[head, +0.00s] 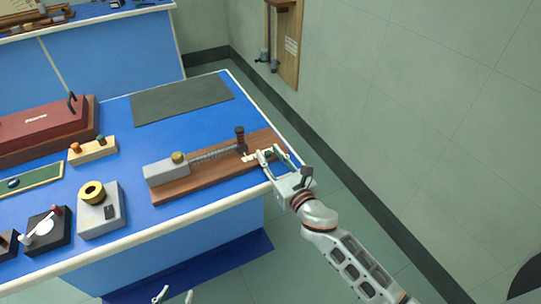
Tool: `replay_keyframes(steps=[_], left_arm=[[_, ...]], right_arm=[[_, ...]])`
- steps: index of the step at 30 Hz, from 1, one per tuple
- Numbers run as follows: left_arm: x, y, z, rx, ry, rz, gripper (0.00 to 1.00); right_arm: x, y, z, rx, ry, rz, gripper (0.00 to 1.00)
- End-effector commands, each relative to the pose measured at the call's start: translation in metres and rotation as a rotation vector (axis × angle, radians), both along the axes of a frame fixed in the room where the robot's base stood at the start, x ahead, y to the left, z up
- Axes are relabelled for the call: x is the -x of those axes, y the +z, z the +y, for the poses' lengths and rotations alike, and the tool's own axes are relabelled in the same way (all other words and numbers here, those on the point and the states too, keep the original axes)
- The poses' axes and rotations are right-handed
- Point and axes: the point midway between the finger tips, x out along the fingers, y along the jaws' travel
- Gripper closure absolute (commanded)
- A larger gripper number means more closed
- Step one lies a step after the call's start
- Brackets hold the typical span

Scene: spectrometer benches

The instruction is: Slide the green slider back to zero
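The green slider (269,154) shows as a small dark green knob near the right end of a brown wooden base (210,178) on the blue bench. The base also carries a grey block with a yellow knob (178,158), a coiled spring (212,153) and a dark upright post (240,140). A small white strip lies by the post. My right gripper (270,155) is at the base's right end, its fingers on either side of the green knob. Whether they grip it is unclear. My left gripper (174,296) is open at the bottom edge, with only its fingertips showing.
A grey box with a yellow ring (101,210), a wooden block with orange and green knobs (92,151) and a dark red case (42,124) stand to the left. A dark mat (182,98) lies behind the base. The bench's right edge is close to my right gripper.

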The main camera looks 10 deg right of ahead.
Motion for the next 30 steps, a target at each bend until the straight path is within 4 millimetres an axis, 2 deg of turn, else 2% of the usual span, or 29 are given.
replay_keyframes(steps=[1, 3, 10, 15, 19, 29, 30], left_arm=[[0.000, 0.000, 0.000, 0.000, 0.000, 0.000, 0.62], [0.000, 0.000, 0.000, 0.000, 0.000, 0.000, 0.62], [-0.001, 0.000, 0.000, 0.000, 0.001, -0.002, 0.62], [0.000, -0.002, 0.000, 0.002, 0.000, -0.003, 0.62], [0.000, -0.004, 0.000, 0.001, 0.000, -0.001, 0.62], [0.000, -0.005, 0.000, 0.000, 0.000, 0.000, 0.62], [0.001, -0.005, 0.000, 0.000, 0.000, 0.001, 0.62]], right_arm=[[0.000, 0.000, 0.000, 0.000, 0.000, 0.000, 0.85], [0.000, 0.000, 0.000, 0.000, 0.000, 0.000, 1.00], [0.002, 0.000, 0.006, 0.000, 0.001, 0.000, 1.00], [0.012, -0.001, 0.040, -0.004, 0.004, 0.000, 1.00], [0.017, 0.000, 0.058, -0.003, 0.002, 0.000, 1.00], [0.019, 0.001, 0.064, -0.003, 0.005, -0.001, 1.00], [0.019, 0.001, 0.064, -0.003, 0.005, -0.001, 0.81]])
